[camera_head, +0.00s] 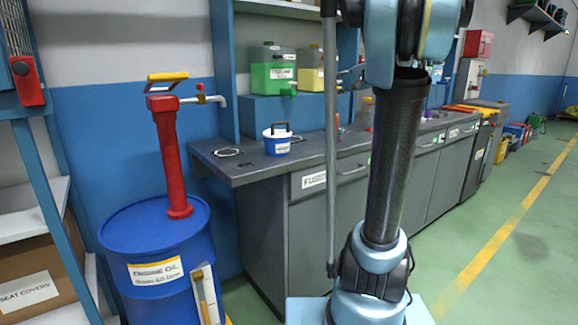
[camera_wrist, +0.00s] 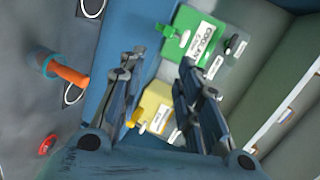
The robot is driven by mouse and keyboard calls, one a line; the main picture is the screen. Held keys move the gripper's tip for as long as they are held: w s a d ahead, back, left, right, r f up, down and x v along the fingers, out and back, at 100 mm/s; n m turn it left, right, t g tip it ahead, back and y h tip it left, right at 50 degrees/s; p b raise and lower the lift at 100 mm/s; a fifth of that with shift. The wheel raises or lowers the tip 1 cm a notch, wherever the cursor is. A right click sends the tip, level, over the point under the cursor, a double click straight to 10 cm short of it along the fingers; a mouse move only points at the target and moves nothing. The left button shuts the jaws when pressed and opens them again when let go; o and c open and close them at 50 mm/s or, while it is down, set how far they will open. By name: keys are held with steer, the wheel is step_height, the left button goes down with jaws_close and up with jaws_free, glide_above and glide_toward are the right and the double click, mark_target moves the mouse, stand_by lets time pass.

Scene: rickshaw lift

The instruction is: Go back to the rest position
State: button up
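My gripper (camera_wrist: 158,68) shows in the wrist view with its two fingers apart and nothing between them. Beyond the fingers are a green jug (camera_wrist: 190,35) with a white label and a yellow jug (camera_wrist: 156,110). In the head view the green jug (camera_head: 273,72) and the yellow jug (camera_head: 311,75) stand on a blue raised ledge behind the workbench (camera_head: 245,175). My arm stands upright across the middle of the head view. My gripper cannot be made out in that view.
A small blue-and-white bucket (camera_head: 277,141) stands on the bench. A blue oil drum (camera_head: 150,235) with a red pump (camera_head: 172,150) stands at left, beside shelving (camera_head: 45,190). Open green floor (camera_head: 525,230) lies at right. An orange cylindrical item (camera_wrist: 70,75) shows at left in the wrist view.

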steer(key=s+a+f+n+g+h, duration=0.2)
steer(key=s+a+f+g, duration=0.1)
steer(key=s+f, duration=0.75)
steer(key=s+a+f+n+g+h, duration=0.2)
steer(key=s+a+f+n+g, duration=0.1)
steer(key=s+f, duration=0.75)
steer(key=s+d+f+n+g+h, duration=0.1)
steer(key=s+d+f+h, duration=0.2)
steer(key=s+f, duration=0.5)
steer(key=s+d+f+n+g+h, duration=0.1)
steer(key=s+d+f+n+h, duration=0.1)
steer(key=s+f, duration=0.7)
steer(key=shift+d+f+h, duration=0.5)
steer(key=shift+d+f, duration=0.4)
steer(key=shift+d, duration=0.2)
steer(key=shift+s, duration=0.1)
steer(key=shift+w+f+g, duration=0.2)
steer(key=shift+w+g, duration=0.1)
steer(key=shift+w, duration=0.15)
